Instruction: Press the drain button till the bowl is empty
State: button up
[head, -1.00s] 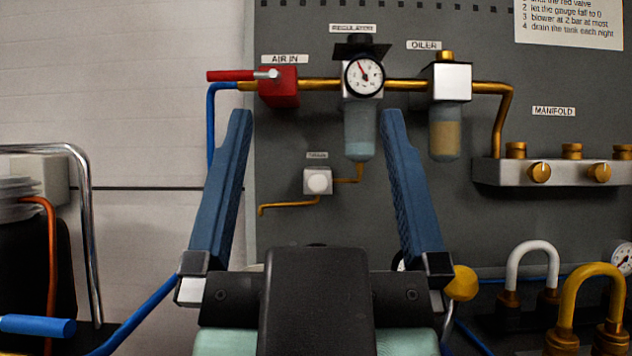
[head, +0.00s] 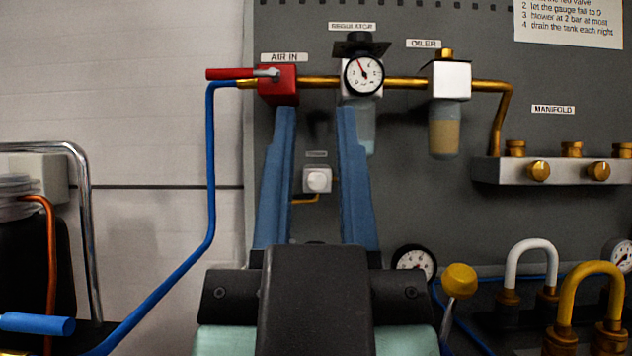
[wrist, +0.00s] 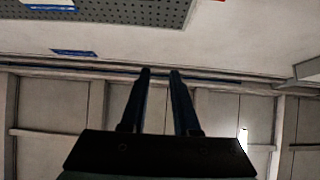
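The drain button (head: 317,180) is a pale round knob on a small square block on the grey panel. In the head view it shows between my fingers. The regulator's clear bowl (head: 367,125) hangs below the round gauge (head: 364,76). My right-hand finger covers its left part, so its liquid level is hard to tell. My gripper (head: 316,108) points at the panel, its fingers partly closed with an empty gap between them. It also shows in the wrist view (wrist: 159,71). I see no contact with the button.
A red AIR IN valve (head: 278,85) and brass pipe run above. The oiler (head: 444,130) with amber liquid hangs to the right, beside the manifold (head: 550,172). A yellow-knobbed lever (head: 459,282) and a yellow hooped fitting (head: 590,285) stand at lower right.

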grip_shut()
dwell(1.1)
